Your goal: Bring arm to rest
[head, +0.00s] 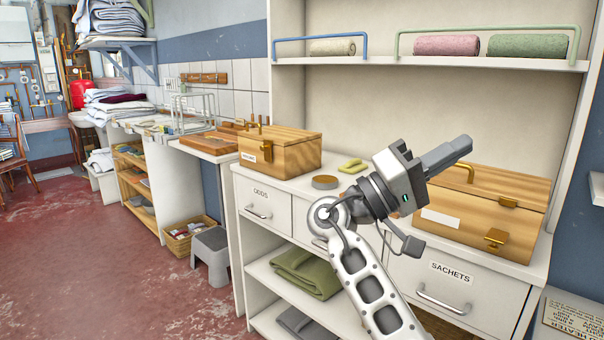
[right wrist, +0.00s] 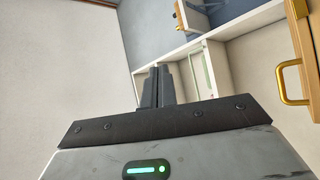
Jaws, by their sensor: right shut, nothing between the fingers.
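My right gripper (head: 449,154) is raised over the white counter, in front of the right wooden box. Its fingers are together and hold nothing. In the right wrist view its fingers (right wrist: 157,86) stand side by side, closed, with a pale wall and shelving beyond. My left gripper is in neither view.
The white cabinet (head: 413,285) stands close, with drawers and open shelves. The right wooden box (head: 485,225) is partly behind my gripper; another wooden box (head: 280,150) sits left. Red floor (head: 90,260) is clear at left.

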